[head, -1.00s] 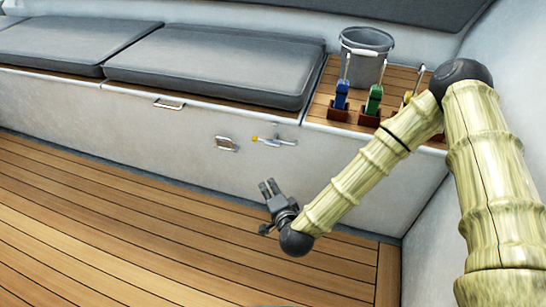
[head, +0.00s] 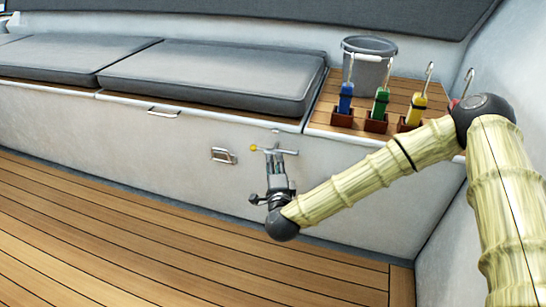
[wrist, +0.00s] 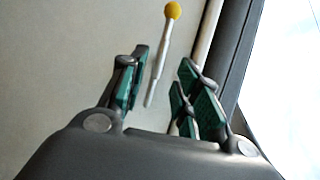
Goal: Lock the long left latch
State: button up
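A long thin metal latch lever (head: 264,149) with a yellow knob at its left end sits on the white locker front below the seat. In the wrist view the lever (wrist: 162,55) shows between my fingers, with its knob beyond the fingertips. My gripper (head: 282,155) points up at the lever and hides part of the latch in the head view. In the wrist view my gripper (wrist: 163,65) is open, with its green-padded fingers apart. I see no clear contact with the lever.
A small metal fitting (head: 223,156) is left of the latch, and a handle (head: 163,112) is higher up. Grey cushions (head: 210,75) lie above. A bucket (head: 368,65) and several coloured-handled items in brown holders stand at the right. The wooden floor (head: 150,230) is clear.

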aim_at(273, 151)
jog(key=w+b, duration=0.1)
jog(key=w, duration=0.2)
jog(key=w+b, duration=0.1)
jog(key=w, duration=0.2)
jog(key=shift+w+a, duration=0.2)
jog(key=shift+w, duration=0.05)
grip_shut()
